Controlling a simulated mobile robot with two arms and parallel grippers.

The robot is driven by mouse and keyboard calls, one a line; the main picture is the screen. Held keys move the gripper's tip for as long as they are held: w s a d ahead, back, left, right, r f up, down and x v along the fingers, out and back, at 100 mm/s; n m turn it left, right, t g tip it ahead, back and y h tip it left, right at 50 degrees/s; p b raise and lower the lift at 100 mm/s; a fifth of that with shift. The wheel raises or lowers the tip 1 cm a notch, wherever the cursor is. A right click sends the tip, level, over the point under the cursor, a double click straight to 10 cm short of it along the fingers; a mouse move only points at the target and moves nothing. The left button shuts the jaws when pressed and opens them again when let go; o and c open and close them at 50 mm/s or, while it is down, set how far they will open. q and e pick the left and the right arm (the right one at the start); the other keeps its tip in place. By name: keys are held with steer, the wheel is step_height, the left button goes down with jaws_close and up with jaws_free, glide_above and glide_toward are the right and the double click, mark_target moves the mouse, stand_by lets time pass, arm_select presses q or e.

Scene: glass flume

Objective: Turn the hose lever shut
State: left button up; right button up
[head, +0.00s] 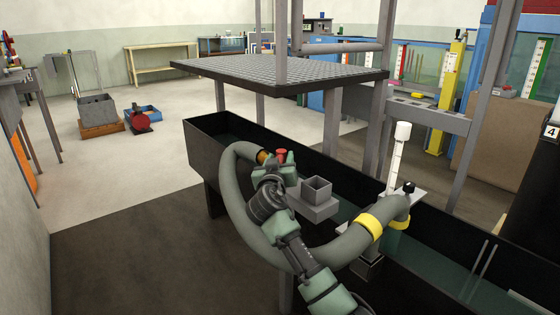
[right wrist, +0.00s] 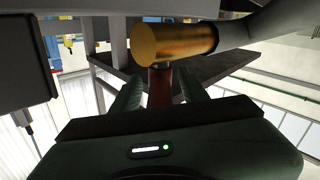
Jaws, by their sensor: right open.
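The thick grey hose (head: 238,205) loops over the near wall of the dark flume trough. Its brass end fitting (head: 263,156) shows beside my right gripper (head: 280,168), and it fills the upper middle of the right wrist view (right wrist: 172,45). The red hose lever (head: 281,154) stands at the fitting. In the right wrist view the lever (right wrist: 160,88) lies between my two open fingers, below the brass; I cannot tell whether either finger touches it. My left gripper is not in view.
The long dark trough (head: 215,150) holds water. A grey square box (head: 316,188) sits just right of my gripper. A white-topped gauge post (head: 397,160) and a yellow-banded hose part (head: 369,226) stand farther right. A grating platform (head: 290,72) hangs above.

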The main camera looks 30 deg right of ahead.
steer(key=shift+c, duration=0.3)
jaws_close()
steer(key=shift+f, duration=0.1)
stand_by(1.0)
